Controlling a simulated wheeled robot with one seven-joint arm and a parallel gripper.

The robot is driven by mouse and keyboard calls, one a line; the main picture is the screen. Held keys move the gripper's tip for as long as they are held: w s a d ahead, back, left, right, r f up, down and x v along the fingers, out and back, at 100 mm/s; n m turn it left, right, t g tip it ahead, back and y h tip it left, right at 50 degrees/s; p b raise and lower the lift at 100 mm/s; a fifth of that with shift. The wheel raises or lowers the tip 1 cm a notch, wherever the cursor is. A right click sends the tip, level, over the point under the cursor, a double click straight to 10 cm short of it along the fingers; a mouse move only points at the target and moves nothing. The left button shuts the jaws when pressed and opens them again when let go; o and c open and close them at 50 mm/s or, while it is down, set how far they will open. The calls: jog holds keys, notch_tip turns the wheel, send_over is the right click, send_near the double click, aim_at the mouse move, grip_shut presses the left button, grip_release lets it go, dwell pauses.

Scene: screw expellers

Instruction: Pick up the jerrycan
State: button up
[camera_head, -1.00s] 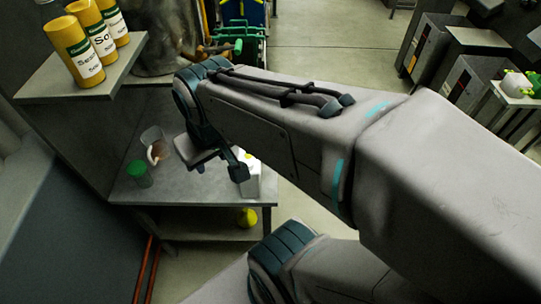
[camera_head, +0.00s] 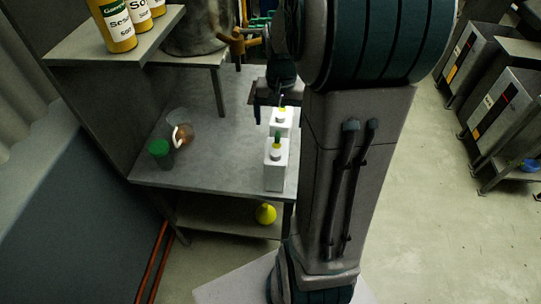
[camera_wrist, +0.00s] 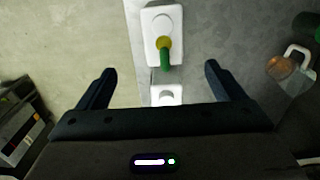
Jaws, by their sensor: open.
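Two white jerrycans stand upright at the right edge of the table. The near jerrycan (camera_head: 276,172) has a yellow and green spout; the far jerrycan (camera_head: 287,117) has a yellow part on top and is partly hidden by my arm and gripper. My gripper (camera_head: 269,108) is at the far jerrycan in the head view. In the wrist view my gripper (camera_wrist: 160,82) is open and empty, its fingers wide apart. The spouted jerrycan (camera_wrist: 163,20) shows beyond the fingertips, and the other jerrycan (camera_wrist: 166,92) shows between the fingers, cut off by the palm. I see no contact.
A clear jug (camera_head: 181,130) and a green-lidded jar (camera_head: 160,153) stand left on the grey table (camera_head: 215,165). A shelf (camera_head: 120,52) with yellow bottles overhangs its left. A yellow funnel-like thing (camera_head: 265,214) is on the lower shelf.

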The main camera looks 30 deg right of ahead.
aim_at(279, 138)
notch_tip(279, 138, down, 8)
jog(key=shift+f, duration=0.1)
jog(key=shift+w+a+f+p, duration=0.1)
jog(key=shift+a+f+p, duration=0.1)
jog(key=shift+f, duration=1.2)
jog(key=shift+a+f+p, duration=0.1)
jog(key=shift+f+p, duration=0.05)
jog(key=shift+f, duration=1.2)
grip_shut()
jog(key=shift+r, duration=0.1)
